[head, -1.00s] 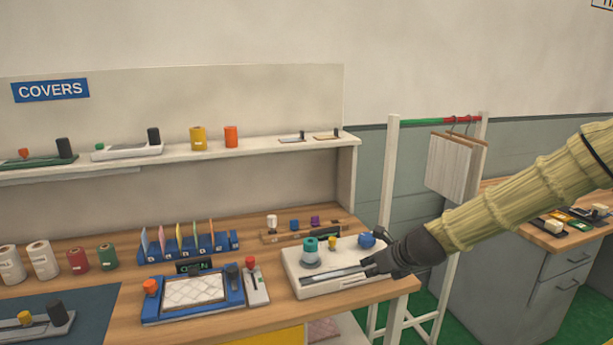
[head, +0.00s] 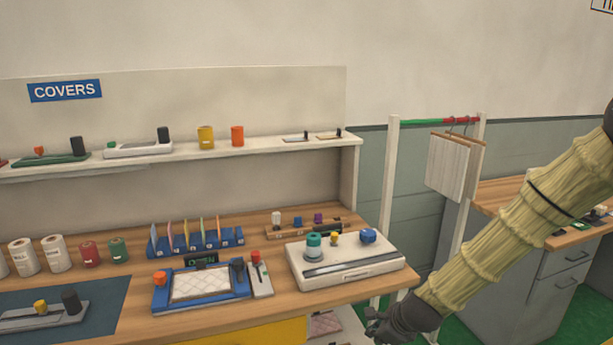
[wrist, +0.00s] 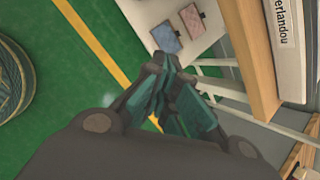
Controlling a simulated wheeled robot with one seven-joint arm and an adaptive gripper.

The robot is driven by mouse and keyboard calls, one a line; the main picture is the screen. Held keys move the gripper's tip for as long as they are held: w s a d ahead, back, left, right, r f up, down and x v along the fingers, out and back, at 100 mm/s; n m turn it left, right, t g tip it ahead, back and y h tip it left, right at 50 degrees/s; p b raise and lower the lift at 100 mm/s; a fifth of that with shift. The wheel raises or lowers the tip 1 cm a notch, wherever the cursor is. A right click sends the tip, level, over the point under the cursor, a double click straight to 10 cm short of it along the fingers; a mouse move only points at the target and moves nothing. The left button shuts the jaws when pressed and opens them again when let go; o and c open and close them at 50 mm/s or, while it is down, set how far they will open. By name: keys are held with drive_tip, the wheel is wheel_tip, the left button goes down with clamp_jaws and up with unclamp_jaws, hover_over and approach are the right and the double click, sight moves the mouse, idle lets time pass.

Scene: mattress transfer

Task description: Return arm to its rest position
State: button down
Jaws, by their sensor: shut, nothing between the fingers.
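My gripper (head: 374,326) is low in the head view, in front of the wooden table's (head: 290,295) right end and below its top. My arm comes down to it from the right edge in a pale ribbed sleeve. In the wrist view the gripper's (wrist: 157,72) teal-padded fingers are together with nothing between them. They point over a white lower shelf (wrist: 140,15) and the green floor.
A white device (head: 345,276) with knobs stands at the table's right end, near my gripper. A white rack (head: 391,190) with hanging covers (head: 450,165) stands behind my arm. A grey cabinet (head: 515,300) is at the right. Green floor (wrist: 60,120) lies below the gripper.

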drive_tip(key=s+d+f+n+g+h, duration=0.25)
drive_tip(key=s+f+n, duration=0.85)
drive_tip(key=s+f, duration=0.65)
drive_tip(key=s+d+f+n+g, duration=0.1)
drive_tip(key=s+f+n, duration=0.2)
drive_tip(key=s+n, duration=0.3)
drive_tip(key=s+f+n+g, duration=0.2)
drive_tip(key=s+f+n, duration=0.2)
drive_tip(key=s, duration=1.2)
drive_tip(key=n, duration=0.2)
drive_tip(key=shift+s+d+n, duration=0.25)
drive_tip(key=shift+d+n, duration=0.05)
drive_tip(key=shift+d, duration=0.1)
